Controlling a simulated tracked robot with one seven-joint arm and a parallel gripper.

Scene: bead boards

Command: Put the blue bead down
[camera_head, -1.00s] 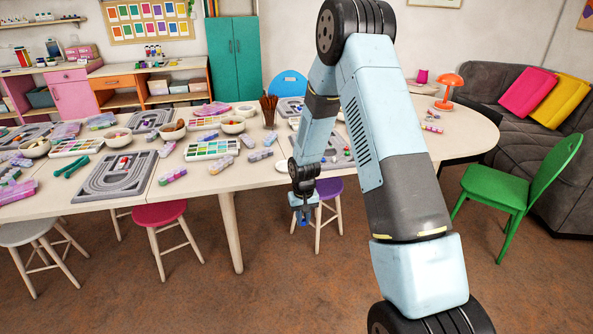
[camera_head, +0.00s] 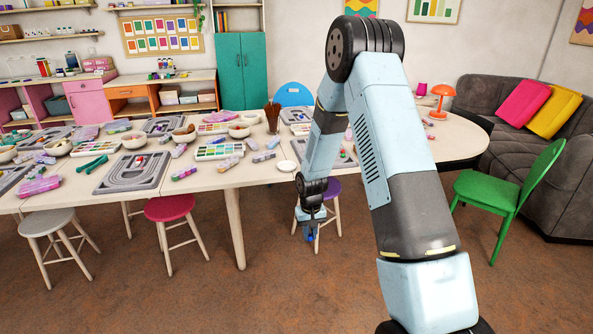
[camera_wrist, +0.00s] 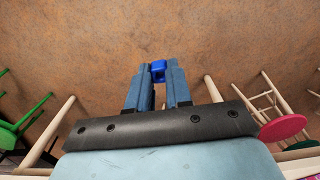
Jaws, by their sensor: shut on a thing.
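The blue bead (camera_wrist: 158,71) sits between the fingertips of my gripper (camera_wrist: 158,78) in the wrist view, and the jaws are shut on it. In the head view my gripper (camera_head: 309,234) hangs below tabletop height, in front of the table's near edge and before the purple stool. The bead is too small there to tell from the blue fingers. Brown floor lies behind the bead in the wrist view. A grey bead board (camera_head: 133,173) lies on the table to the left, and another board (camera_head: 343,156) is partly hidden by my arm.
The long pale table (camera_head: 205,182) holds bowls, bead trays and brushes in a cup (camera_head: 272,118). A red stool (camera_head: 169,208), a purple stool (camera_head: 331,189) and a green chair (camera_head: 508,190) stand around. Open floor lies in front.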

